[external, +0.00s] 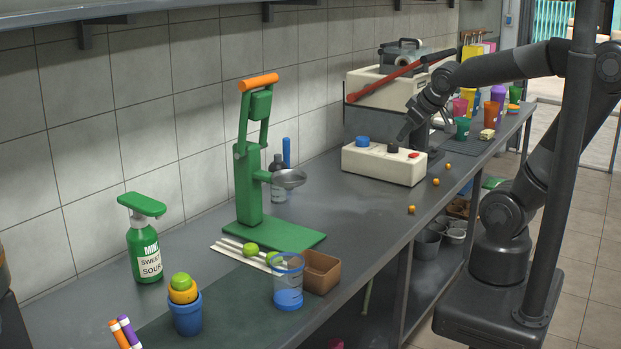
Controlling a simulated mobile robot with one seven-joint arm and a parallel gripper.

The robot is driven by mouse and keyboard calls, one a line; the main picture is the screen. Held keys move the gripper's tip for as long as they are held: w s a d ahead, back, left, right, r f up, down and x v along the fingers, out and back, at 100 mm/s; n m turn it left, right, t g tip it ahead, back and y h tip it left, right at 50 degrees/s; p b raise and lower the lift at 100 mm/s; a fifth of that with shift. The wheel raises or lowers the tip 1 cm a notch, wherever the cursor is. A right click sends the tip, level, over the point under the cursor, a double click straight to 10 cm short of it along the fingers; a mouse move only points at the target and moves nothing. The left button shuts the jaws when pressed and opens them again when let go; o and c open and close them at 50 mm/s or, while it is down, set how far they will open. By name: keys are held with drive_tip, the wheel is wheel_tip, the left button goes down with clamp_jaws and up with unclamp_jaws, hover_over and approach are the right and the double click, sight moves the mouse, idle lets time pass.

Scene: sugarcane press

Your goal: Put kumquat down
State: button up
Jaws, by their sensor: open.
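Three small orange kumquats show on the grey counter: one near the front edge (411,209), one farther back (436,182), and one beside the right end of the cream control box (448,167). My gripper (416,130) points down above and behind the control box (384,162), near its knobs. It is open. No kumquat can be made out between its fingers, which are small and dark against the dark machine behind. The kumquats lie in front of and to the right of my gripper.
The cream press with a red lever (385,82) stands right behind my gripper. Coloured cups (462,128) stand on a mat at right. A green hand press (248,185), blue-banded cup (288,282) and brown box (320,271) stand nearer. The middle counter is clear.

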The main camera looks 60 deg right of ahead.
drive_tip(key=shift+o, duration=0.7)
drive_tip(key=s+a+g+y, duration=0.1)
drive_tip(key=s+a+y, duration=0.1)
drive_tip(key=s+a, duration=0.5)
drive_tip(key=shift+s+a+y, duration=0.3)
drive_tip(key=shift+a+y, duration=0.1)
drive_tip(key=shift+a, duration=0.15)
drive_tip(key=shift+w+d, duration=0.1)
drive_tip(key=n+g+y, duration=0.2)
drive_tip(key=n, duration=0.4)
approach(412, 209)
drive_tip(key=shift+w+d+x, duration=0.1)
drive_tip(key=shift+d+x, duration=0.05)
drive_tip(key=shift+x, duration=1.25)
drive_tip(key=shift+w+d+x, duration=0.1)
drive_tip(key=shift+d+x, duration=0.05)
drive_tip(key=shift+x, duration=1.2)
drive_tip(key=shift+w+d+x, duration=0.1)
drive_tip(key=shift+d+x, duration=0.05)
drive_tip(key=shift+x, duration=1.25)
